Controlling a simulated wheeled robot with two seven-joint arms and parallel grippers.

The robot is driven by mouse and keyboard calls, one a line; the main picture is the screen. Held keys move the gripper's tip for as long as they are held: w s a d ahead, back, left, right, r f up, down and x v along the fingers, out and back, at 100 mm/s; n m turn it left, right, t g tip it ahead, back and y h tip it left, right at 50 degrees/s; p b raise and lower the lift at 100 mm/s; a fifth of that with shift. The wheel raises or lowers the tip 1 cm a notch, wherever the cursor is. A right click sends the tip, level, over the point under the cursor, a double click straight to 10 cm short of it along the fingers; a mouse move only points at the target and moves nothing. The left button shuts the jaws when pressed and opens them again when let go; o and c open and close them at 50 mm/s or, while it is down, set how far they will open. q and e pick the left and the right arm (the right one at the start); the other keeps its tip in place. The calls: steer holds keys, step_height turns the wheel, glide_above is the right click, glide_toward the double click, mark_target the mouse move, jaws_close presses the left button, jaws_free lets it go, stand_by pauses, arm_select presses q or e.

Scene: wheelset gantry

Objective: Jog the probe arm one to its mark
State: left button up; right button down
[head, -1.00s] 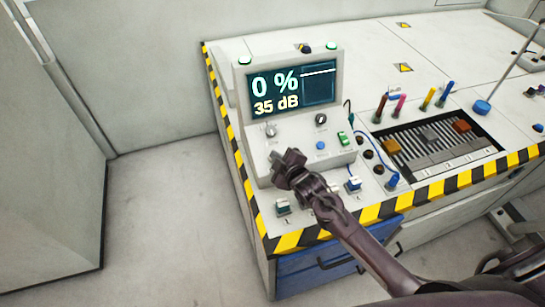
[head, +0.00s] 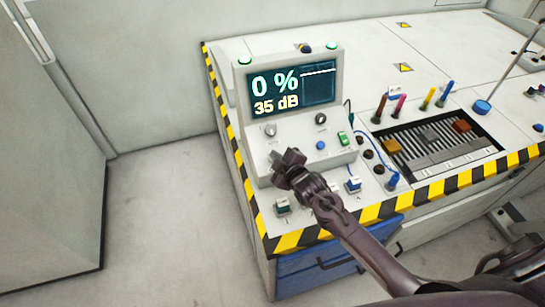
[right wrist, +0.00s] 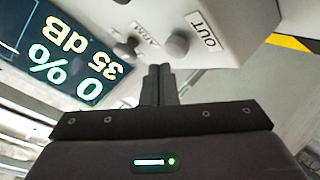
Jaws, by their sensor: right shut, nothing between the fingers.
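A small lever switch (head: 282,206) stands on the console's front left corner, with a label on the deck before it. A similar lever (head: 353,184) with a blue base stands further right. A third spot between them is partly hidden by my right arm. My right gripper (head: 288,158) is shut and empty, above the front of the instrument box. In the right wrist view its closed fingers (right wrist: 160,84) point toward a grey knob (right wrist: 178,44) near an OUT label. The display (head: 291,86) reads 0 % and 35 dB, with a flat trace. My left gripper is out of view.
The box also carries two knobs, a blue button (head: 320,145) and a green switch (head: 343,138). A recessed grooved bed (head: 437,146) with coloured blocks lies to the right. Several coloured probes (head: 428,99) stand behind it. A striped edge (head: 375,213) bounds the console.

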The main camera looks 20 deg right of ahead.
steer(key=shift+w+f, duration=0.15)
steer(key=shift+f, duration=0.2)
steer(key=shift+w+f+b, duration=0.2)
steer(key=shift+f+b, duration=0.35)
steer(key=shift+b, duration=0.05)
stand_by(1.7)
steer(key=shift+r, duration=0.1)
stand_by(2.6)
steer(key=shift+s+r+p, duration=0.4)
steer(key=shift+r+p, duration=0.45)
steer(key=shift+p, duration=0.2)
steer(key=r+p, duration=0.1)
steer(key=s+r+p, duration=0.1)
steer(key=r+p, duration=0.1)
steer(key=s+r+p, duration=0.1)
steer(key=p, duration=0.1)
steer(key=shift+r, duration=0.3)
stand_by(0.8)
